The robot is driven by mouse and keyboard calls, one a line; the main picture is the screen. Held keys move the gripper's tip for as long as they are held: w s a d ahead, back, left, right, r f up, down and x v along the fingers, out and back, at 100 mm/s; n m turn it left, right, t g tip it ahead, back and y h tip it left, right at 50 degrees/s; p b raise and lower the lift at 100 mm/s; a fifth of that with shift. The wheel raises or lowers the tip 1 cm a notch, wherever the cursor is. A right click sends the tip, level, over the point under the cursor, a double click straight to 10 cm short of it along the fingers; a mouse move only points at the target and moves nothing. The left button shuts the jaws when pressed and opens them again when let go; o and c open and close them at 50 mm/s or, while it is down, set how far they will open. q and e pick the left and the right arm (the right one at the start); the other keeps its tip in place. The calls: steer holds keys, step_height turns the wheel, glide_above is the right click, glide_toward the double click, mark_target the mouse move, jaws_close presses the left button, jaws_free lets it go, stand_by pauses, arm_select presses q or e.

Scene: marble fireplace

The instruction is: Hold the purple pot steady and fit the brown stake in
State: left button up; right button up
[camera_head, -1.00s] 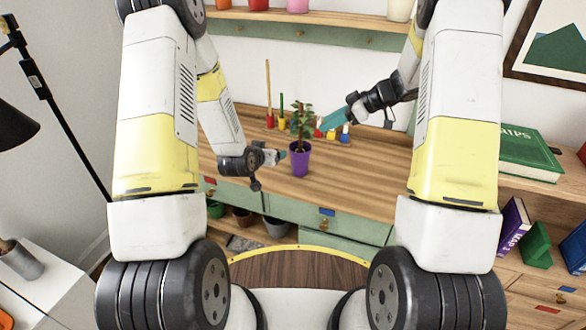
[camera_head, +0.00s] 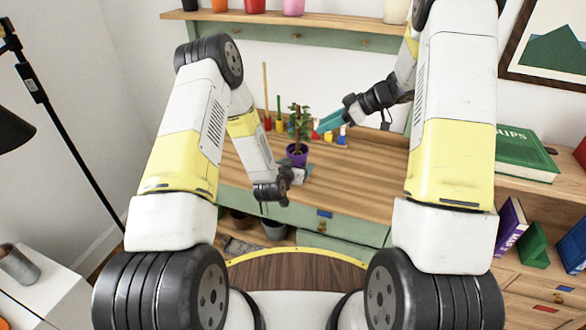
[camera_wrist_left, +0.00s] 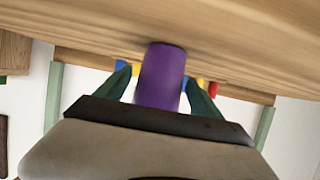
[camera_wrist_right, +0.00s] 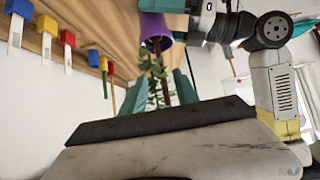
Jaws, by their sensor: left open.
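The purple pot (camera_head: 297,156) with a leafy plant (camera_head: 299,121) stands upright on the wooden desk. My left gripper (camera_wrist_left: 160,82) is open, with a teal finger on either side of the pot; I cannot tell whether they touch it. The pot (camera_wrist_left: 161,75) shows between them in the left wrist view.
Several coloured pieces stand in a row along the desk back, including a blue one (camera_wrist_right: 19,8). A shelf with pots (camera_head: 290,24) runs above. A green book (camera_head: 518,153) lies at right. The desk front right of the pot is clear.

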arm_select(q)
steer(key=shift+w+d+f, duration=0.15)
steer(key=shift+w+f, duration=0.1)
steer(key=shift+w, duration=0.25)
